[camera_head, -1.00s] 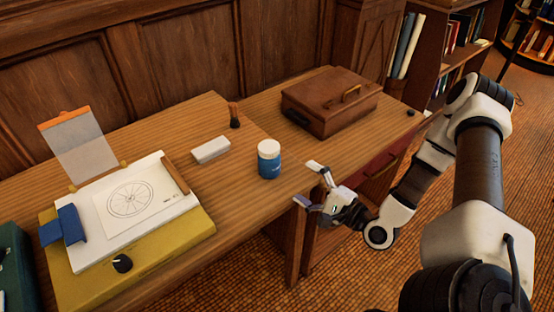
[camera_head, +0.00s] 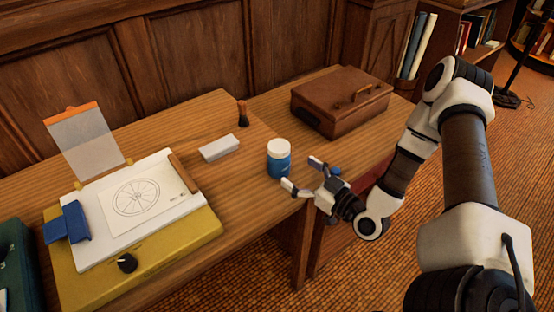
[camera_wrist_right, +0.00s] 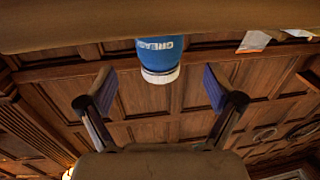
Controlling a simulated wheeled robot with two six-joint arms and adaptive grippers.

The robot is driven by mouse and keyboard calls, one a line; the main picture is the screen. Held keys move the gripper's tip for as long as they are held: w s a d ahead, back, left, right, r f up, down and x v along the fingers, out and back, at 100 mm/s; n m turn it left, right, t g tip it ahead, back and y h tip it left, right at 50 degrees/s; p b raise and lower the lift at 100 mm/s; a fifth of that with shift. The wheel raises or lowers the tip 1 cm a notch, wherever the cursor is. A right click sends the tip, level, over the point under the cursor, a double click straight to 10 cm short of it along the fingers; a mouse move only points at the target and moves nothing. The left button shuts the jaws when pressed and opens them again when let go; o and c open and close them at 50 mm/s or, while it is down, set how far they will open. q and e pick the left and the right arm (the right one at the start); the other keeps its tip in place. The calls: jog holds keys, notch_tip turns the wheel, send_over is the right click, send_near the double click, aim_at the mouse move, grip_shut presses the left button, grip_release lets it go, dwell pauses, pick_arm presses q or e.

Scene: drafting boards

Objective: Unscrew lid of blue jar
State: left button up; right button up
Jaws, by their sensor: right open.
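The blue jar (camera_head: 279,166) with a white lid (camera_head: 279,147) stands upright on the wooden desk near its front edge. My right gripper (camera_head: 302,173) is open and empty just to the right of the jar, its fingers pointing toward it. In the right wrist view the picture is upside down; the jar (camera_wrist_right: 159,53) with its white lid (camera_wrist_right: 160,76) shows ahead, and the open fingers (camera_wrist_right: 157,88) are spread to either side with nothing between the pads. Part of the jar's lettering is readable there. My left gripper is not in view.
A brown leather case (camera_head: 340,102) stands behind and right of the jar.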

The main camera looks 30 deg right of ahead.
aim_at(287, 162)
jog(key=x, duration=0.6)
jog(key=shift+w, duration=0.1)
jog(key=shift+d, duration=0.1)
jog(key=c, duration=1.7)
jog(key=shift+r+b, duration=0.1)
jog(key=shift+b, duration=0.2)
jog(key=p+v, duration=0.5)
jog(key=v, duration=1.3)
